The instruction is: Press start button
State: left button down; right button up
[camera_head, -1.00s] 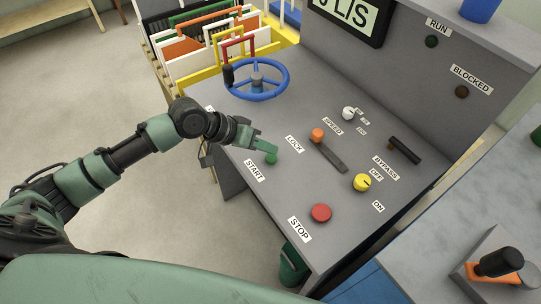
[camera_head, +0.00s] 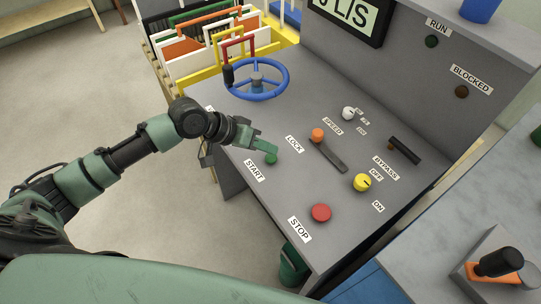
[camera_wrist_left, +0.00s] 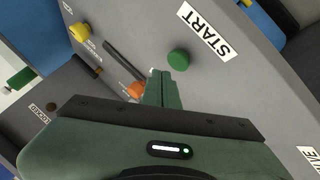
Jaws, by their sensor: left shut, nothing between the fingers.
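The green start button (camera_head: 271,159) sits on the grey console beside the white START label (camera_head: 254,170). My left gripper (camera_head: 275,149) is shut and empty, with its fingertips just above and beside the button in the head view. In the left wrist view the green button (camera_wrist_left: 179,59) shows whole, just past and to the right of the shut fingertips (camera_wrist_left: 165,72). I cannot tell whether the fingers touch it. My right gripper is not in view.
A blue handwheel (camera_head: 284,80) stands behind my gripper.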

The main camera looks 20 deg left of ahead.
aim_at(267, 158)
pick_arm(q)
jog(key=shift+f, duration=0.15)
jog(key=shift+f, duration=0.3)
jog(key=shift+f, duration=0.55)
dwell(0.6)
jog(key=shift+r, duration=0.15)
jog(key=shift+r+p, duration=0.85)
jog(key=shift+p, duration=0.25)
jog(key=shift+r, duration=0.1)
notch_tip(267, 158, up, 6)
jog(key=p, duration=0.6)
jog(key=shift+p, duration=0.3)
